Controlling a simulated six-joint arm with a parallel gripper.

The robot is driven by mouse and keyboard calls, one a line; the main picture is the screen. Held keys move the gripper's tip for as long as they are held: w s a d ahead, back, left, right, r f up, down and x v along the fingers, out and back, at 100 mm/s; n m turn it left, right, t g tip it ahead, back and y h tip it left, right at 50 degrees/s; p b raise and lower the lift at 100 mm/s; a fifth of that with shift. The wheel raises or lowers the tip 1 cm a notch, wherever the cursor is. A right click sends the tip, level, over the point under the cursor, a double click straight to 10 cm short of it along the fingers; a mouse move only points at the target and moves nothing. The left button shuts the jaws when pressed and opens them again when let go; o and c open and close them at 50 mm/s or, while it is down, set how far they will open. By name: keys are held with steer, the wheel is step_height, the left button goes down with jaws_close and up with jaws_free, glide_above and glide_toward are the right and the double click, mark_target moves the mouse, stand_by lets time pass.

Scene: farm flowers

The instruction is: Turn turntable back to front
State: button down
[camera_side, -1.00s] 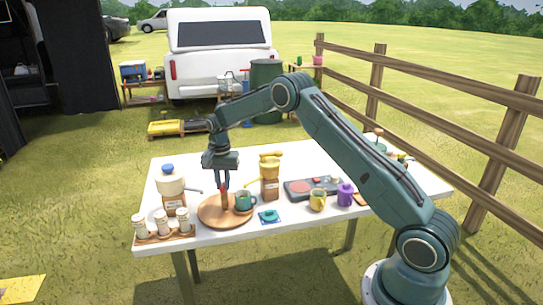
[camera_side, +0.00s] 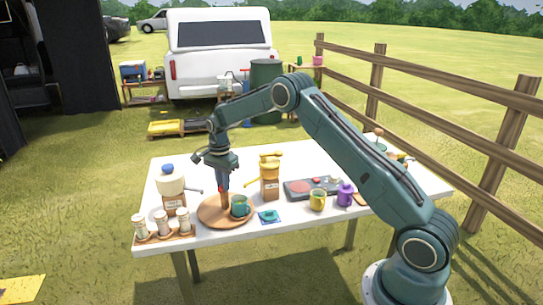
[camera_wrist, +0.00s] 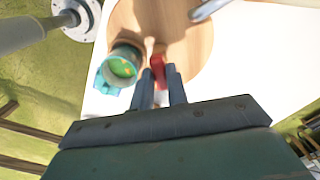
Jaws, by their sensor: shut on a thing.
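The turntable (camera_side: 209,216) is a round wooden plate near the front left of the white table. In the wrist view its bare top (camera_wrist: 192,45) fills the upper middle. A green mug (camera_side: 240,206) stands on its right front part; in the wrist view the mug (camera_wrist: 122,67) is left of my fingers. A brown upright post with a red top rises from the plate. My gripper (camera_side: 223,184) points down over the plate and is shut on this red-topped post. In the wrist view the red part (camera_wrist: 168,76) shows at the fingertips; the fingers partly hide the post.
A rack of white-capped jars (camera_side: 162,225) and a blue-lidded pot (camera_side: 170,184) stand left of the turntable. A yellow-topped grinder (camera_side: 270,178), a small blue-green square (camera_side: 269,217), a stove (camera_side: 305,188), a yellow mug (camera_side: 318,200) and a purple jar (camera_side: 345,195) stand right.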

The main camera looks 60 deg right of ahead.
steer(key=shift+r+m, duration=0.1)
steer(key=shift+m, duration=4.1)
steer(key=c, duration=1.4)
jaws_free()
step_height(320, 180, up, 14)
steer(key=shift+f, duration=0.1)
